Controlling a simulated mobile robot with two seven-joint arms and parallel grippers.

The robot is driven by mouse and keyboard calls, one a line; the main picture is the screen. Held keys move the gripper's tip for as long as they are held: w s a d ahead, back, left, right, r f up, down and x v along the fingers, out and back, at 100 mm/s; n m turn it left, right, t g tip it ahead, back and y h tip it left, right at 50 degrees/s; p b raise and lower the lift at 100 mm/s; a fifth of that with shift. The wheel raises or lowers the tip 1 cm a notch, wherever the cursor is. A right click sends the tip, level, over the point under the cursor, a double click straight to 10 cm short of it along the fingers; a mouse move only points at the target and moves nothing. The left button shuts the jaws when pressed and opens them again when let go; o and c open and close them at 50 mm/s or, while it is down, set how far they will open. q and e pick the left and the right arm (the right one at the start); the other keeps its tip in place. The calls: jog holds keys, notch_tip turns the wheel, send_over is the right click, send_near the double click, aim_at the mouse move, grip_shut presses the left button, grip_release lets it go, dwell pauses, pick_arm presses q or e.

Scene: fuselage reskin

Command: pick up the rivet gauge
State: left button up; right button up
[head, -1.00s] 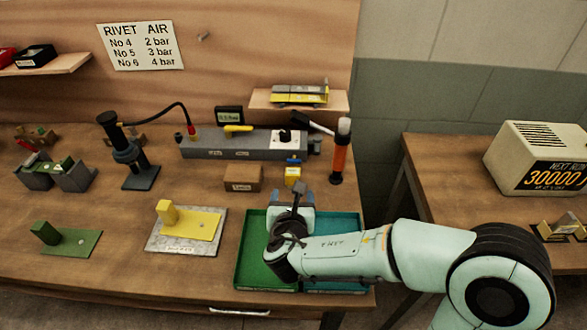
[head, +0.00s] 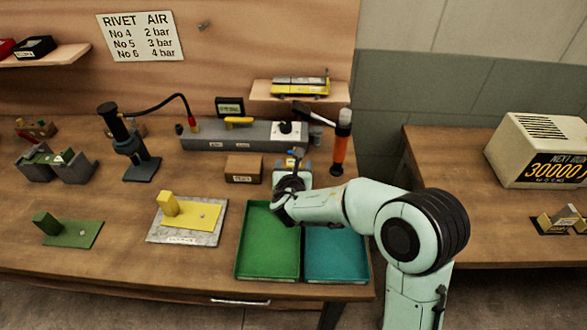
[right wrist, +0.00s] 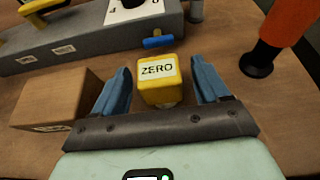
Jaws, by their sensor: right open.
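No object is labelled as the rivet gauge, and I cannot tell for certain which one it is. A yellow block marked ZERO (right wrist: 158,82) stands upright on the bench between the fingers of my right gripper (right wrist: 160,90) in the right wrist view. The fingers are open on either side of it, with gaps showing. In the head view my right gripper (head: 292,168) is behind the trays and largely hides that block. A small dark digital display (head: 230,107) stands at the back of the bench. My left gripper is not in view.
A cardboard box (head: 243,168) stands just left of my right gripper, and an orange-and-black tool (head: 341,145) to its right. A long grey fixture (head: 205,136) lies behind. The green tray (head: 268,270) and teal tray (head: 336,275) are in front, both empty.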

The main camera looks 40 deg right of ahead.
aim_at(293, 165)
jog(key=c, duration=1.2)
notch_tip(293, 165, up, 10)
jog(key=p, duration=0.2)
jog(key=shift+p, duration=0.3)
jog(key=o, duration=0.4)
jog(key=c, duration=0.4)
